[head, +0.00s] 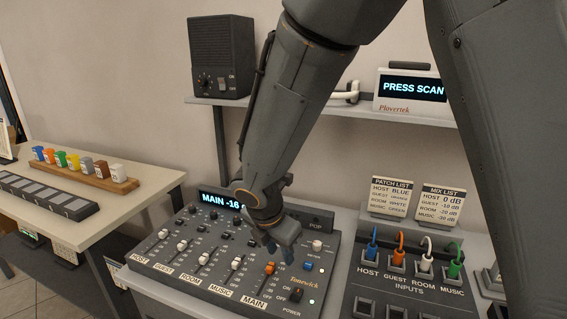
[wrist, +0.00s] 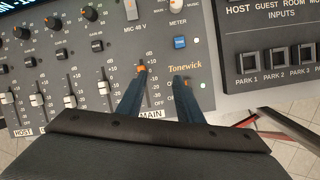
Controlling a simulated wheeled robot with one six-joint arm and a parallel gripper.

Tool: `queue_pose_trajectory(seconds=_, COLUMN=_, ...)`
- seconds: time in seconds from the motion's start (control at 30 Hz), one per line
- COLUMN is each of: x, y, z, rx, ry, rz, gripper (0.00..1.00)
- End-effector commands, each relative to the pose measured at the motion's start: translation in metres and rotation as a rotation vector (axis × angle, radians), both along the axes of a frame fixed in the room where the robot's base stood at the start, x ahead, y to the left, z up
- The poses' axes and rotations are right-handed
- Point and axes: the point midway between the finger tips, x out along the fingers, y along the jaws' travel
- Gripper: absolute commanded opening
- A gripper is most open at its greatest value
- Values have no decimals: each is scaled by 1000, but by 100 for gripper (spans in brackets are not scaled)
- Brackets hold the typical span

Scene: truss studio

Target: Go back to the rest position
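My gripper (head: 283,240) hangs over the right part of a grey mixing console (head: 170,285), its lower end close to the orange MAIN fader (head: 269,268). In the wrist view my gripper's two blue-grey fingers (wrist: 162,85) are spread apart with console surface between them, so it is open and empty. The left fingertip is close to the orange MAIN fader (wrist: 141,69); I cannot tell whether they touch. The console display (head: 219,202) reads "MAIN -16", its right end hidden behind my arm.
An input panel (head: 365,282) with coloured plugs stands right of the console. Above are a shelf (head: 340,110), a black speaker (head: 221,58) and a "PRESS SCAN" device (head: 411,92). A side table (head: 150,187) at left holds a wooden rack (head: 95,177) of coloured pieces.

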Motion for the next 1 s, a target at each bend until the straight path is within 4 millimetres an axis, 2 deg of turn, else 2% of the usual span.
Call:
queue_pose_trajectory(seconds=0.03, x=-3, y=-26, z=4, rx=49, ry=0, rz=-165, gripper=33)
queue_pose_trajectory(seconds=0.1, x=-13, y=-60, z=7, rx=134, ry=-1, rz=-450, gripper=33)
queue_pose_trajectory(seconds=0.3, x=-54, y=-147, z=16, rx=366, ry=-24, rz=-1325, gripper=33)
queue_pose_trajectory(seconds=0.4, x=-77, y=-177, z=19, rx=462, ry=-45, rz=-1726, gripper=33)
queue_pose_trajectory(seconds=0.5, x=-95, y=-197, z=21, rx=534, ry=-63, rz=-2050, gripper=33)
queue_pose_trajectory(seconds=0.6, x=-108, y=-209, z=22, rx=582, ry=-78, rz=-2271, gripper=33)
queue_pose_trajectory(seconds=0.7, x=-114, y=-215, z=23, rx=606, ry=-85, rz=-2391, gripper=33)
queue_pose_trajectory(seconds=1.0, x=-116, y=-216, z=22, rx=612, ry=-87, rz=-2426, gripper=33)
